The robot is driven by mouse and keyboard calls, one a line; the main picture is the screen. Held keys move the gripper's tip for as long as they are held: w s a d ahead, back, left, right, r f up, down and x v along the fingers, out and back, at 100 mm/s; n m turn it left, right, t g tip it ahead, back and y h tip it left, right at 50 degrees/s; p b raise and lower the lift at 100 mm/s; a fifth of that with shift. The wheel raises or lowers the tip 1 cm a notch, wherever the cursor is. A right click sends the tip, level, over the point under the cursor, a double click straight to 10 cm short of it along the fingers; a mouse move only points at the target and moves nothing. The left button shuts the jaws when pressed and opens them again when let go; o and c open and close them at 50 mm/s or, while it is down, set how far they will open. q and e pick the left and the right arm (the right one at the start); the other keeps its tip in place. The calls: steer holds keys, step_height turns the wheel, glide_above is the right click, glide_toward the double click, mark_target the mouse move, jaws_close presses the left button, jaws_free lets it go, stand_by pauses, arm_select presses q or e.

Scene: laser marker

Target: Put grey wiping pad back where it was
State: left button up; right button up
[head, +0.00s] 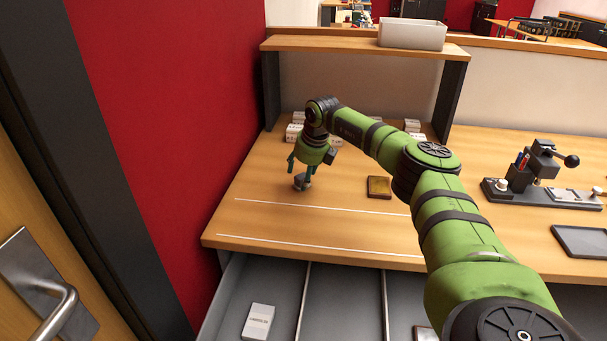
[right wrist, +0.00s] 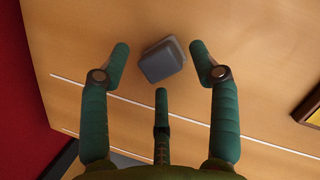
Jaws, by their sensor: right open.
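The grey wiping pad (head: 301,182) is a small grey block on the wooden bench top, near its left end. My right gripper (head: 299,169) is above it, pointing down. In the right wrist view the pad (right wrist: 162,61) lies between and beyond the tips of the two outer fingers, slightly turned, and a third finger points at it from below. The right gripper (right wrist: 158,50) is open, with gaps between the fingers and the pad. My left gripper is not in view.
A brown-framed square tray (head: 379,187) lies right of the gripper. White boxes (head: 294,133) stand behind it under a shelf (head: 330,45) with a grey bin (head: 412,34). An open drawer (head: 342,300) holds a white box (head: 257,321). A marking device (head: 540,165) stands at right.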

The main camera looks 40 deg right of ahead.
steer(key=b+v, duration=0.1)
steer(key=v, duration=1.1)
steer(key=shift+f, duration=0.1)
